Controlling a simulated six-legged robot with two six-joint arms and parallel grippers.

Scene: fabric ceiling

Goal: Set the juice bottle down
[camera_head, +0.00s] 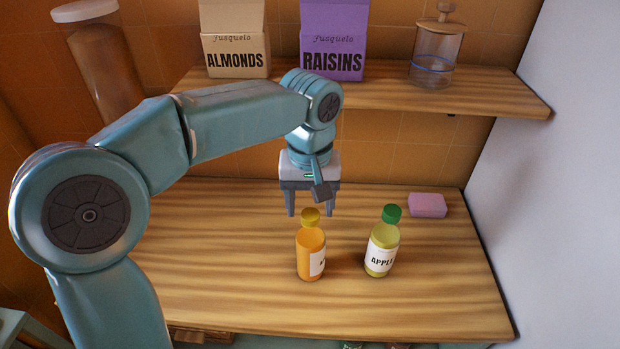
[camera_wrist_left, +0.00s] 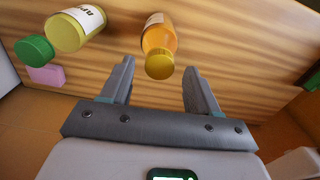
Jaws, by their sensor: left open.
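An orange juice bottle (camera_head: 311,257) with a yellow cap stands upright on the wooden counter (camera_head: 220,270). An apple juice bottle (camera_head: 381,250) with a green cap stands upright to its right, apart from it. My left gripper (camera_head: 311,213) is open and empty, just behind and above the orange bottle's cap. In the left wrist view, the orange bottle (camera_wrist_left: 159,45) lies between and beyond the two open fingers (camera_wrist_left: 158,80), and they do not touch it. The apple bottle (camera_wrist_left: 75,28) shows at the upper left there. My right gripper is not in view.
A pink sponge (camera_head: 428,205) lies at the counter's back right, near the white wall (camera_head: 560,180). A shelf (camera_head: 400,98) above holds an almonds box (camera_head: 234,52), a raisins box (camera_head: 333,50) and a lidded glass jar (camera_head: 436,52). The counter left of the bottles is clear.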

